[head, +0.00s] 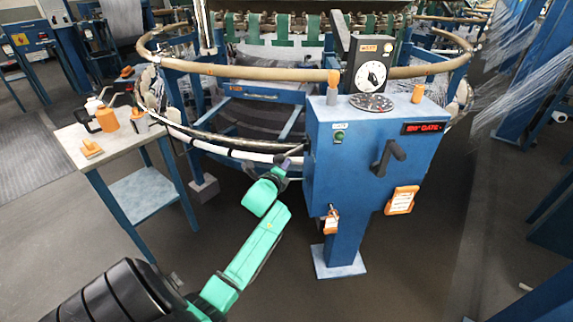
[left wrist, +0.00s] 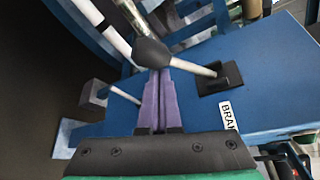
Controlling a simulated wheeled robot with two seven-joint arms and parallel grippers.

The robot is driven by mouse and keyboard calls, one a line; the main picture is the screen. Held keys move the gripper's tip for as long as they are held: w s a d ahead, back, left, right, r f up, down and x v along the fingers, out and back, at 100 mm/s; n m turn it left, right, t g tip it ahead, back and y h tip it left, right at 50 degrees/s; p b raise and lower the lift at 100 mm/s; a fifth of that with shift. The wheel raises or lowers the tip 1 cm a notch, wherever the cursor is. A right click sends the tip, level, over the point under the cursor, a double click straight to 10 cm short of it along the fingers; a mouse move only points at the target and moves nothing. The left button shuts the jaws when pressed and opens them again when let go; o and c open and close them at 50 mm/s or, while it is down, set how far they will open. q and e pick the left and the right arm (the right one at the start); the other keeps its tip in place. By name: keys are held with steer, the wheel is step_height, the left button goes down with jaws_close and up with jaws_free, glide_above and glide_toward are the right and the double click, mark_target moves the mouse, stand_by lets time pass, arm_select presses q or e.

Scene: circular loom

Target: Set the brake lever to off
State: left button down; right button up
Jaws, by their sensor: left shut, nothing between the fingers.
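The brake lever (left wrist: 190,66) is a pale rod with a black knob, standing out from a black slotted plate (left wrist: 219,78) on the side of the blue control stand. A white label (left wrist: 228,116) starting "BRA" is beside the plate. In the head view the lever (head: 296,150) is small, at the stand's left side. My left gripper (left wrist: 157,74) has its purple fingers shut and empty, with the tips right at the knob and rod; I cannot tell whether they touch. In the head view the left gripper (head: 284,163) is beside the stand's left face. My right gripper is not in view.
The blue control stand (head: 345,190) carries a dial (head: 371,76), a red display (head: 424,127), a black front handle (head: 388,157) and orange tags. The loom's ring rail (head: 240,70) is behind. A side table (head: 110,140) with bottles stands left. Floor in front is open.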

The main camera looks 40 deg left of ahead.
arm_select(q)
step_height(320, 180, up, 9)
steer(key=m+g+y+p, duration=0.2)
steer(key=m+g+p, duration=0.3)
steer(key=p, duration=1.6)
steer(key=shift+s+a+m+y+p, duration=0.3)
steer(key=shift+s+a+m+p, duration=0.15)
steer(key=shift+m, duration=0.45)
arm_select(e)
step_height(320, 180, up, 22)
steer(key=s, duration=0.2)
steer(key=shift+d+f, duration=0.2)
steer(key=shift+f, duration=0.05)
arm_select(q)
steer(key=shift+f, duration=0.2)
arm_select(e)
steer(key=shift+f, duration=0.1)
